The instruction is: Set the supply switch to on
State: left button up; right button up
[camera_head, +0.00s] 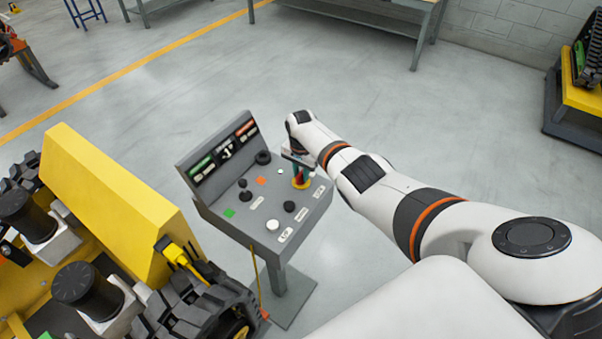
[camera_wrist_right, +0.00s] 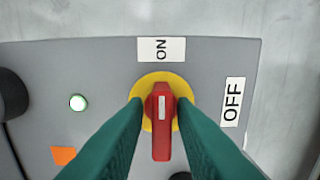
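The supply switch is a red knob (camera_wrist_right: 162,135) on a yellow disc (camera_wrist_right: 149,84) on the grey sloped console (camera_head: 216,202). In the right wrist view its handle lies in line with the ON label (camera_wrist_right: 161,49), its white mark at the end towards ON. The OFF label (camera_wrist_right: 232,101) is to the right. My right gripper (camera_wrist_right: 160,107) has its teal fingers on either side of the knob, with yellow showing between fingers and knob. In the head view the right gripper (camera_head: 300,172) is over the console's right side and partly hides the switch. My left gripper is not in view.
A green lamp (camera_wrist_right: 78,102) glows beside the switch. The console also carries a black joystick (camera_head: 243,190), a black knob (camera_head: 290,206) and a white button (camera_head: 272,225). A yellow tracked carrier (camera_head: 110,195) stands close on the left.

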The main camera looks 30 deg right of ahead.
aim_at(301, 172)
jog(key=shift+o, duration=0.6)
jog(key=shift+f, duration=0.1)
jog(key=shift+r, duration=0.25)
notch_tip(301, 172, up, 2)
jog(key=shift+r+p, duration=0.2)
jog(key=shift+p, duration=0.35)
notch_tip(301, 172, up, 9)
jog(key=b, duration=0.1)
jog(key=shift+s, duration=0.1)
